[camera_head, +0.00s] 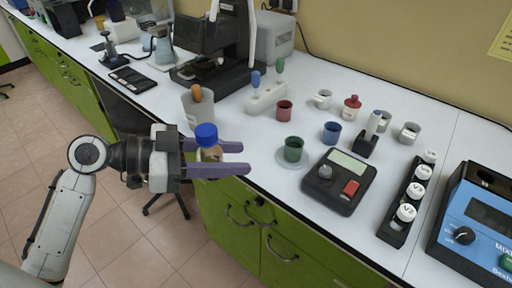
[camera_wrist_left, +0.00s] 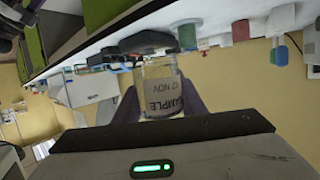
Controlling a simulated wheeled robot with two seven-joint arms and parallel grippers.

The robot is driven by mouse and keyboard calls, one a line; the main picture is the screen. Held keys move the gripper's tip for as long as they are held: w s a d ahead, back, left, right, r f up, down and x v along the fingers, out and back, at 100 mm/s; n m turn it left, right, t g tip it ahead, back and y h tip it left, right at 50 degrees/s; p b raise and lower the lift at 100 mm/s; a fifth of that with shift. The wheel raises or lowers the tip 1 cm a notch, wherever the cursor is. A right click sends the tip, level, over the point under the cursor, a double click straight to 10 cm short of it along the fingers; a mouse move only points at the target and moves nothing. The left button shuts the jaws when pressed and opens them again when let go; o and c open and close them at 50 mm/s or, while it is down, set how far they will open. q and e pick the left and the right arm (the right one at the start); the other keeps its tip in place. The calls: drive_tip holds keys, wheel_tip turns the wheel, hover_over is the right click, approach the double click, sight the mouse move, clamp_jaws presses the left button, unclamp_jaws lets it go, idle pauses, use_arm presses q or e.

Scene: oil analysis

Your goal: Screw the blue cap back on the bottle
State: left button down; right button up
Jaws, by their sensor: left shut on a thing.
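The bottle (camera_head: 211,154) is small and brownish, and stands roughly upright between the purple fingers of my left gripper (camera_head: 240,158). My left gripper is shut on it and holds it in the air in front of the bench edge. The blue cap (camera_head: 206,134) sits at the top of the bottle; I cannot tell how tightly it is seated. In the left wrist view the picture is upside down, and the bottle (camera_wrist_left: 160,88) shows clear glass with a SAMPLE label. Its cap is hidden there. My right gripper is not in view.
The white bench (camera_head: 262,134) runs behind the gripper. A grey beaker (camera_head: 199,113), a green cup (camera_head: 293,149) on a saucer, a black scale (camera_head: 339,181) and a vial rack (camera_head: 393,228) stand on it. Green drawers (camera_head: 240,222) lie below its front edge.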

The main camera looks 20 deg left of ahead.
use_arm(q)
drive_tip(key=w+d+b, duration=0.3)
drive_tip(key=w, duration=0.8)
drive_tip(key=n+t+y+b, duration=0.2)
drive_tip(key=b, duration=0.1)
hover_over(269, 141)
drive_tip(key=shift+r, duration=0.35)
drive_tip(key=shift+f, duration=3.1)
wheel_tip(269, 141, down, 3)
drive_tip(key=shift+a+f, duration=0.1)
drive_tip(key=shift+f, duration=0.3)
